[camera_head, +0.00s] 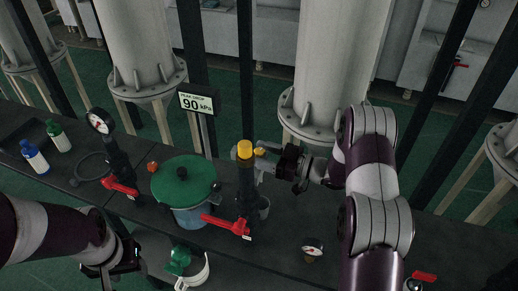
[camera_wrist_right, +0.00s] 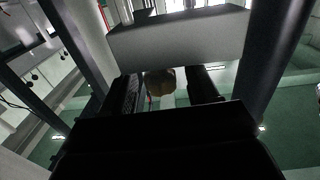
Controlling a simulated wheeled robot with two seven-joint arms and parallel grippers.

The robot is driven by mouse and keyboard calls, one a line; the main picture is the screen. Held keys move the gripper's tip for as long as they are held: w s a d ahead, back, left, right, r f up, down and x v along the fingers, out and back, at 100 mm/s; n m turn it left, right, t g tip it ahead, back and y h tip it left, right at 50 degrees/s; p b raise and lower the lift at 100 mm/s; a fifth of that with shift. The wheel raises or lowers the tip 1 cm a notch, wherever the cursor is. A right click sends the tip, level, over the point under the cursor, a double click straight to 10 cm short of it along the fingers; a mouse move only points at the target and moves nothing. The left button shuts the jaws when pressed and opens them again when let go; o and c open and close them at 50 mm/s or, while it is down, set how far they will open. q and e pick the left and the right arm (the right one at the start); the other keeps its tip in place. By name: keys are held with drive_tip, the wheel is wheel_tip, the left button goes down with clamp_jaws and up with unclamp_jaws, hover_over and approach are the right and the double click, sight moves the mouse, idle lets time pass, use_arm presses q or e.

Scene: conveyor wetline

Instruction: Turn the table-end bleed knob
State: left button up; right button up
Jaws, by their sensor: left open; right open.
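A small yellow knob (camera_head: 260,151) sticks out beside the yellow-capped top (camera_head: 244,150) of a dark upright pipe (camera_head: 247,185) on the table. My right gripper (camera_head: 268,157) comes in from the right at this knob, its jaws open. In the right wrist view a brownish-yellow knob (camera_wrist_right: 160,82) sits between the two dark fingers of my right gripper (camera_wrist_right: 162,90); I cannot tell whether they touch it. My left gripper (camera_head: 130,256) is open and low at the left, partly cut by its own arm, away from the pipe.
A red lever (camera_head: 226,226) is at the pipe's foot. A green-lidded pot (camera_head: 184,181), a gauge pipe with a red lever (camera_head: 120,187), two bottles (camera_head: 34,156) and a "90 kPa" display (camera_head: 196,103) stand to the left. A small gauge (camera_head: 312,247) lies front right.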

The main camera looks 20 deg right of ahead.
drive_tip(key=shift+w+a, duration=0.25)
drive_tip(key=shift+a, duration=0.05)
drive_tip(key=c, duration=0.9)
drive_tip(key=shift+c, duration=0.2)
drive_tip(key=m+t+h, duration=0.2)
drive_tip(key=t+h, duration=0.1)
drive_tip(key=shift+a+f+m, duration=0.1)
drive_tip(key=shift+m, duration=0.3)
drive_tip(key=shift+m+t+h+b, duration=0.75)
drive_tip(key=shift+m+t+h, duration=0.7)
drive_tip(key=shift+h, duration=0.55)
drive_tip(key=shift+m+h, duration=0.25)
drive_tip(key=shift+h, duration=0.05)
